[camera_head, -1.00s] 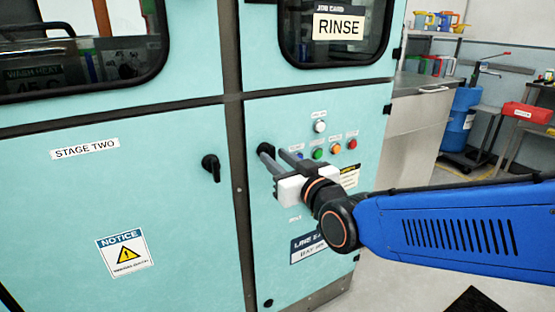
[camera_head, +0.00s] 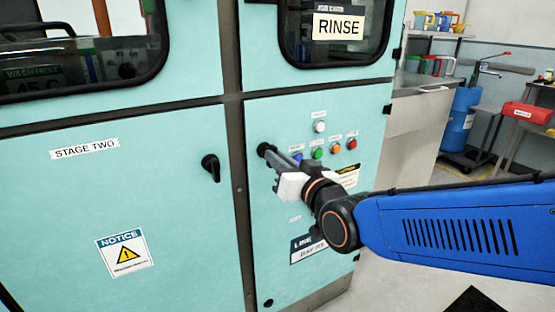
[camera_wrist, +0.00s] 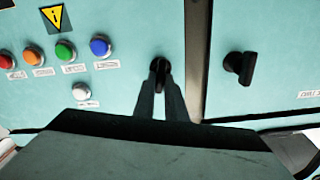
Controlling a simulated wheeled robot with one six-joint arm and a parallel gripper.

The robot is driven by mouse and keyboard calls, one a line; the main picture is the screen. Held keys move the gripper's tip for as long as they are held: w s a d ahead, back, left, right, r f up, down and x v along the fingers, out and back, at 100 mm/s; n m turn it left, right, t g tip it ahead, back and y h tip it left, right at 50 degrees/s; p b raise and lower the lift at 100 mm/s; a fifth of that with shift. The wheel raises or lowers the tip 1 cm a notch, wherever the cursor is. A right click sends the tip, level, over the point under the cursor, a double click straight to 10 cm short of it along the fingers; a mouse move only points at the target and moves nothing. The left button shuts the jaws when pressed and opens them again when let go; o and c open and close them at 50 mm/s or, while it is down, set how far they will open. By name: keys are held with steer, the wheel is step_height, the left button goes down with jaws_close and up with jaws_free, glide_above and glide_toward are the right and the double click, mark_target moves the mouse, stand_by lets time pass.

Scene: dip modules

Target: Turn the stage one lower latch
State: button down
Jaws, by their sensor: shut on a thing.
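The black lower latch (camera_head: 263,148) sits on the teal panel right of the dark vertical post. My gripper (camera_head: 271,155) is shut on it, its two grey fingers reaching the panel. In the wrist view, the fingers (camera_wrist: 160,84) converge on the latch (camera_wrist: 160,64). The fingers cover much of the latch, so its exact angle is hard to tell. No stage one label is readable here.
A second black latch (camera_head: 211,167) is on the left door, with a STAGE TWO label (camera_head: 85,149). Coloured buttons (camera_head: 317,153) and a white button (camera_head: 320,127) sit close right of my gripper. A RINSE window (camera_head: 336,30) is above.

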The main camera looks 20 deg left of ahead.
steer(key=shift+w+d+f+m, duration=0.1)
steer(key=shift+f+m, duration=0.05)
steer(key=shift+m, duration=3.7)
steer(key=shift+w+d+f+m, duration=0.1)
steer(key=shift+f+m, duration=0.05)
steer(key=shift+m, duration=3.7)
steer(key=c, duration=1.8)
jaws_free()
steer(key=v, duration=1.7)
